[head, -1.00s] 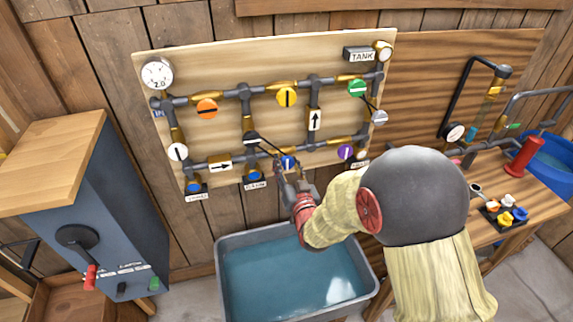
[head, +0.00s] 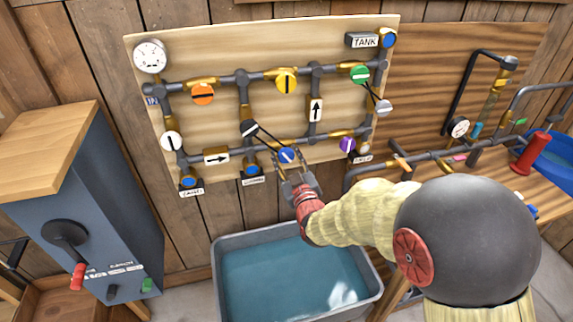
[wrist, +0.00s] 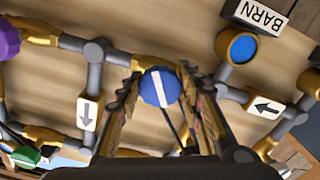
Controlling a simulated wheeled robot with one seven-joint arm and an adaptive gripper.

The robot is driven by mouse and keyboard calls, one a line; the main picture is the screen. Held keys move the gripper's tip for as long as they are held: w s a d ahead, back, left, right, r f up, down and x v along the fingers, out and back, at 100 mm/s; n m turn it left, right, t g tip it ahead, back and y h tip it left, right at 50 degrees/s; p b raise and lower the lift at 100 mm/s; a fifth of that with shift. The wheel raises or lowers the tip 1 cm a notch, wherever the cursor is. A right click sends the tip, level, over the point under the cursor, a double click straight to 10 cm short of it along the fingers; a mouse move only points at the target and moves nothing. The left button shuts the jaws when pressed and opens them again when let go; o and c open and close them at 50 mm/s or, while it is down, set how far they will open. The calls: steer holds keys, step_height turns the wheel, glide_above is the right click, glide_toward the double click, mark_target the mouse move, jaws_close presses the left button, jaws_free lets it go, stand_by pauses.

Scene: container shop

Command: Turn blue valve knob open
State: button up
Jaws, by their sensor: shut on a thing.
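The blue valve knob (head: 286,155) with a white stripe sits on the lower pipe of the wooden pipe board (head: 225,118). In the head view its stripe slants from upper left to lower right. In the wrist view the knob (wrist: 158,88) lies between the fingertips, with its stripe nearly upright. My gripper (head: 290,166) reaches it from below and is shut on it, one finger on each side. The wrist view also shows my gripper (wrist: 164,84) with both fingertips at the knob's edges.
Nearby are a black knob (head: 250,129), a purple knob (head: 347,145), a green knob (head: 359,74) and a yellow knob (head: 287,83). The TANK outlet (head: 389,38) shows blue. A grey water tub (head: 222,243) stands below. A blue-grey cabinet (head: 85,210) stands left.

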steer(key=n+b, duration=0.4)
steer(key=n, duration=0.1)
steer(key=shift+f+n+b, duration=0.1)
steer(key=shift+n+b, duration=0.2)
steer(key=n+b, duration=0.3)
steer(key=n, duration=0.2)
steer(key=shift+n+b, duration=0.4)
steer(key=shift+r, duration=0.2)
steer(key=o, duration=1.1)
steer(key=shift+o, duration=0.3)
steer(key=v, duration=1.2)
